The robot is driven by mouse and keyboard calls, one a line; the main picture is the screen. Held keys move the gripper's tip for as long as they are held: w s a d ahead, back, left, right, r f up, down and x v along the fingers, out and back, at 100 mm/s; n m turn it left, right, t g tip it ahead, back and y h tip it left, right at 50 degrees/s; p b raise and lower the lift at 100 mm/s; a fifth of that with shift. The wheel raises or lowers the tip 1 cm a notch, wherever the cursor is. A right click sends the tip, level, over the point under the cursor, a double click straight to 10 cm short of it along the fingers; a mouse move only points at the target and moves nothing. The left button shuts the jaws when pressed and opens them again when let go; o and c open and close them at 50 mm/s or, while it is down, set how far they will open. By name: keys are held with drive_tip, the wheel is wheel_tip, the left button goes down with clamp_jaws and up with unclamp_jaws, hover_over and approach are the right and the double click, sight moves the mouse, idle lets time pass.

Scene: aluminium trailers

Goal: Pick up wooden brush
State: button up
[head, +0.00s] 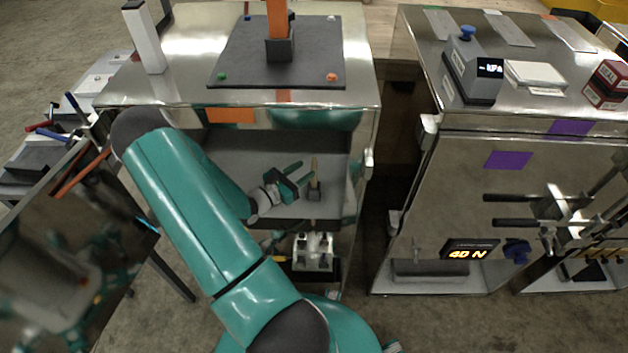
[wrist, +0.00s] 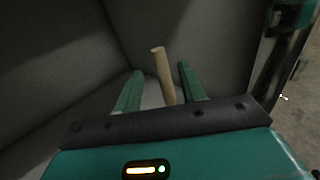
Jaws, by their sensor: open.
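The wooden brush (head: 315,172) stands upright inside the open compartment of the left aluminium trailer, its light wooden handle pointing up from a dark base. In the wrist view its handle (wrist: 162,76) rises between my two green fingers, tilted slightly, with its lower end hidden behind the gripper body. My gripper (head: 303,174) reaches into the compartment with its fingers open at the brush. It also shows in the wrist view (wrist: 160,88), with gaps on both sides of the handle. I see no finger touching it.
The compartment walls (wrist: 60,60) stand close around my gripper. The left trailer's metal top (head: 190,60) lies above, with a dark board (head: 250,62) and a white post (head: 143,38). A second trailer (head: 450,200) stands to the right across a narrow gap. A white fixture (head: 313,250) sits below the compartment.

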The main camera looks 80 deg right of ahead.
sight(312, 166)
drive_tip(key=x, duration=0.5)
drive_tip(key=shift+s+d+f, duration=0.15)
drive_tip(key=shift+c, duration=0.2)
clamp_jaws()
